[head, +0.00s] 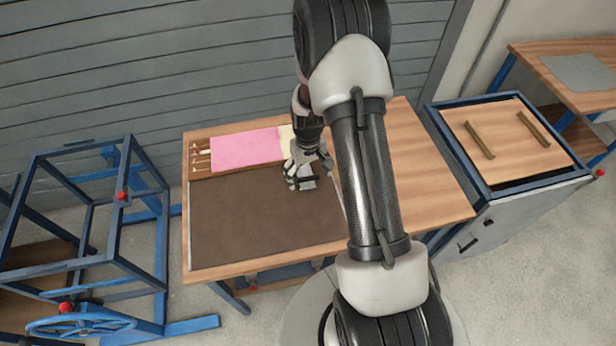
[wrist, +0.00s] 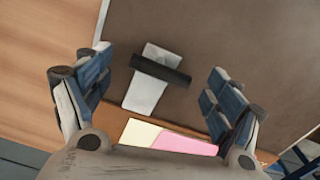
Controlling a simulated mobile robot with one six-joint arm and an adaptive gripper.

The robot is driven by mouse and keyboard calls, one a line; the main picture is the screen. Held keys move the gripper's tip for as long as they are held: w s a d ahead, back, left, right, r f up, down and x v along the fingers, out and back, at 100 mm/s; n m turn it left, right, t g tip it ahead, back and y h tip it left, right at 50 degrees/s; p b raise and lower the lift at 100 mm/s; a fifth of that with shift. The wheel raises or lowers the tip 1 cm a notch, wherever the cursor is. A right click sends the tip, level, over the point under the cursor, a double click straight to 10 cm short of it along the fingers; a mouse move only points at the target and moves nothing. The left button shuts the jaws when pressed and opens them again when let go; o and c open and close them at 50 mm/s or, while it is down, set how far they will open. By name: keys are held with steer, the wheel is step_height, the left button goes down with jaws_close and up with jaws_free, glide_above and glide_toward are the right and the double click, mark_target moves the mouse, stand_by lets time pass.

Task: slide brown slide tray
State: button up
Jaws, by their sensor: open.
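A large flat dark brown panel (head: 255,220), the only thing in view that fits the brown slide tray, lies on the wooden table. It also fills much of the wrist view (wrist: 225,35). A small light grey plate with a dark bar across it (wrist: 146,92) lies on the panel near its edge. My gripper (head: 306,174) is over that part of the panel. In the wrist view its open fingers (wrist: 158,95) stand on either side of the grey plate, with nothing held between them. I cannot tell whether they touch anything. My arm hides part of the panel's right side.
A pink sheet (head: 245,149) and a pale yellow one (wrist: 139,132) lie behind the panel, with small pale tools (head: 201,153) at their left. Bare wooden tabletop (head: 425,180) is at right. A blue frame (head: 150,250) stands left; a blue-edged cabinet (head: 520,215) stands right.

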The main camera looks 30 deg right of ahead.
step_height(320, 180, up, 10)
stand_by(0.3)
steer(key=shift+f, duration=0.1)
